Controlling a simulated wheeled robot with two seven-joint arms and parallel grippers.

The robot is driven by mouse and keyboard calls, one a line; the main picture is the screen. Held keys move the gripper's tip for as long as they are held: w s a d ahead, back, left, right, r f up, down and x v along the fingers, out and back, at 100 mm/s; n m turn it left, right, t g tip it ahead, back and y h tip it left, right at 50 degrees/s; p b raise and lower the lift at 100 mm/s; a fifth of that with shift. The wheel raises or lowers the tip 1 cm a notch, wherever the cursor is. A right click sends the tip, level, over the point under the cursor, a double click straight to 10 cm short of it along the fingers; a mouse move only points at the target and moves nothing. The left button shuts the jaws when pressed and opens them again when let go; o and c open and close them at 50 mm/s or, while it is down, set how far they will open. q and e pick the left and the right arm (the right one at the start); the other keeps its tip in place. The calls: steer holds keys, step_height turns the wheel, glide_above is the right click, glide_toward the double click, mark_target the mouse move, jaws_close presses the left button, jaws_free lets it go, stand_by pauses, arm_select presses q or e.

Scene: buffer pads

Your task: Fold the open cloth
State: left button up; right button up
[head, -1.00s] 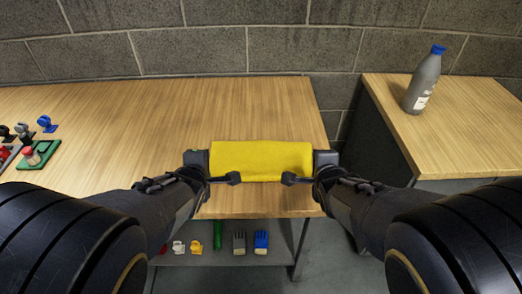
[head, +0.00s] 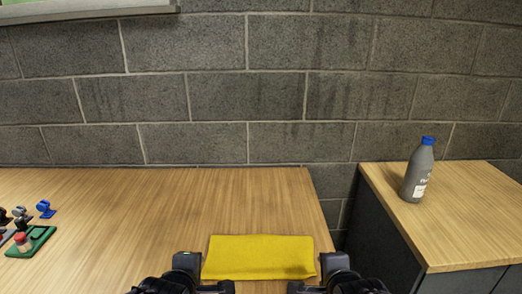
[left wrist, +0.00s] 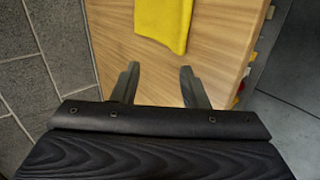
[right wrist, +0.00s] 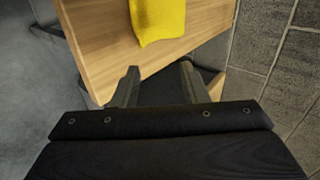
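The yellow cloth (head: 258,257) lies as a flat, wide rectangle on the wooden table, near its front edge. My left gripper (head: 207,288) is at the cloth's left end and my right gripper (head: 309,288) at its right end. In the left wrist view the left fingers (left wrist: 158,84) are apart and empty, with the cloth (left wrist: 164,20) beyond their tips. In the right wrist view the right fingers (right wrist: 158,84) are also apart and empty, with the cloth (right wrist: 158,18) beyond them. The lower parts of both grippers are cut off in the head view.
A grey bottle with a blue cap (head: 418,172) stands on a second wooden-topped unit (head: 450,225) to the right, across a gap. Small coloured parts and a green block (head: 32,241) lie at the table's left. The table (head: 130,215) between is clear. A block wall stands behind.

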arm_select(q)
steer(key=s+f+m+g+h+p, duration=0.3)
steer(key=s+f+m+g+h, duration=0.15)
steer(key=s, duration=0.35)
arm_select(e)
steer(key=s+f+n+g+y, duration=0.4)
steer(key=s+n+g, duration=0.1)
steer(key=s, duration=0.3)
arm_select(q)
steer(key=s+a+r+m+p, duration=0.3)
steer(key=s+a+r+m, duration=0.3)
steer(key=s+r+m, duration=0.5)
steer(key=shift+s+a+r+y, duration=0.15)
steer(key=shift+s+r+y, duration=0.25)
steer(key=shift+r, duration=0.4)
arm_select(e)
steer(key=s+d+r+n, duration=0.6)
steer(key=s+r+n, duration=0.4)
steer(key=s+r, duration=0.1)
steer(key=shift+s+d+r+n+t+h, duration=0.15)
steer(key=shift+s+r+n+t+h, duration=0.2)
steer(key=shift+r, duration=0.2)
